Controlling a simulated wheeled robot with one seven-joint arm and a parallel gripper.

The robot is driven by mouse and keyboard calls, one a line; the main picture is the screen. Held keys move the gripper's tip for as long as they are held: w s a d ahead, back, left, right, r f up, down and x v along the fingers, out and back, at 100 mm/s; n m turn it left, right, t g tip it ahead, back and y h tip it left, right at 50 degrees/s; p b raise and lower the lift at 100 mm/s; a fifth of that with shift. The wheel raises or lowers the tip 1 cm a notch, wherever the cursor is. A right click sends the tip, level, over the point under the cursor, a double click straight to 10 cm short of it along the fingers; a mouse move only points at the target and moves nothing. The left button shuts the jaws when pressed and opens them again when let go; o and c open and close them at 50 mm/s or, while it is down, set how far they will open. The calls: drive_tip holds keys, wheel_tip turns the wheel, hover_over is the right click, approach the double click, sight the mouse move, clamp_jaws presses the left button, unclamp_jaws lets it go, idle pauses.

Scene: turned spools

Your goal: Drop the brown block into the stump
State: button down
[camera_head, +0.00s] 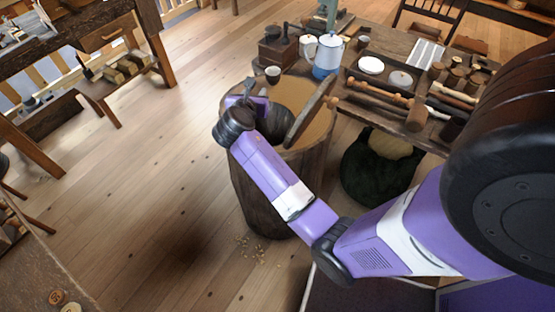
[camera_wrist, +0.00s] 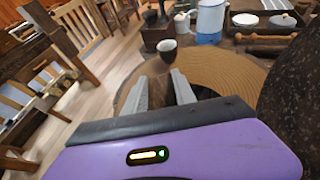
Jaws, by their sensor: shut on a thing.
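The stump (camera_head: 262,185) is a tall, round, dark-barked trunk with a tan top and a dark hollow, standing on the floor. Its tan top (camera_wrist: 232,66) also shows in the wrist view. My gripper (camera_wrist: 158,77) is over the near-left part of the stump's top, its two grey fingers apart with the brown block (camera_wrist: 160,93) between them. The block is dark and hard to tell from the hollow behind it. In the head view my wrist hides most of the gripper (camera_head: 250,93) and the block.
A wooden slab (camera_head: 312,112) slants over the stump's right rim. Behind is a bench with a small cup (camera_head: 273,74), a blue-and-white pot (camera_head: 327,56), a grinder (camera_head: 278,46) and a tray of turned pieces (camera_head: 385,93).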

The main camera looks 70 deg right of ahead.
drive_tip(key=shift+m+g, duration=0.5)
drive_tip(key=shift+g, duration=0.1)
drive_tip(key=f+b, duration=0.1)
drive_tip(key=b, duration=0.2)
drive_tip(key=s+d+f+b, duration=0.1)
drive_tip(key=f+b, duration=0.1)
drive_tip(key=d+f+b, duration=0.1)
drive_tip(key=b, duration=0.2)
drive_tip(key=shift+s+f+b, duration=0.3)
drive_tip(key=shift+f, duration=0.05)
drive_tip(key=c, duration=0.9)
unclamp_jaws()
drive_tip(key=shift+c, duration=0.2)
drive_tip(key=shift+r, duration=0.1)
drive_tip(key=v, duration=0.7)
drive_tip(key=shift+a, duration=0.35)
drive_tip(key=shift+r, duration=0.1)
